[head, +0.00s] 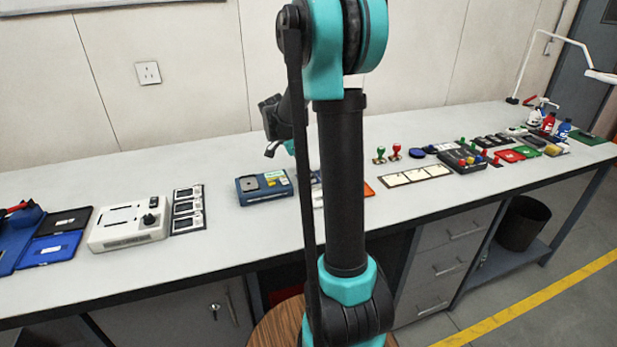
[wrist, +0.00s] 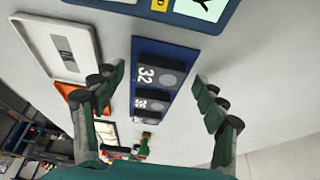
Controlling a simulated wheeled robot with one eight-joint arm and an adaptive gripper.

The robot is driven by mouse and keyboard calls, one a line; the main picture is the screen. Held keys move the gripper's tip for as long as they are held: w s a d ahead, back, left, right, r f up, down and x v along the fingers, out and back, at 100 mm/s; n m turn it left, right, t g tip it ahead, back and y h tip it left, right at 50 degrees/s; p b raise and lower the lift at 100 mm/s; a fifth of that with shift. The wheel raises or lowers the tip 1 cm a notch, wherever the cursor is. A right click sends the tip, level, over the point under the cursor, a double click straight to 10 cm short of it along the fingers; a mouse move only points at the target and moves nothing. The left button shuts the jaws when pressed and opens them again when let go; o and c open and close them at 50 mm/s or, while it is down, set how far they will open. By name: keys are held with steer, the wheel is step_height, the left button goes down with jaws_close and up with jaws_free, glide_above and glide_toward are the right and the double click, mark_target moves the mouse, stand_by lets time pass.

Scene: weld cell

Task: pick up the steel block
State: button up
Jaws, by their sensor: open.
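In the wrist view, my gripper (wrist: 158,80) is open and empty, its two fingers apart on either side of a blue tray (wrist: 181,53). The tray holds a dark grey block marked 32 (wrist: 158,74) and smaller dark blocks in a row. A white tray (wrist: 25,30) at the upper left holds a small grey piece with a dark strip (wrist: 65,50). I cannot tell for sure which of these is the steel block. In the head view, my gripper (head: 271,149) shows partly above the bench, and my arm hides most of the trays.
A blue device (head: 265,188) with a screen stands beside the trays on the bench (head: 240,230). An orange piece (wrist: 68,90) lies near the white tray. A white instrument (head: 128,224) stands at the left. Several small parts and cards fill the right half.

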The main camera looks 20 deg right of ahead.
steer(key=shift+c, duration=0.6)
steer(key=c, duration=1.4)
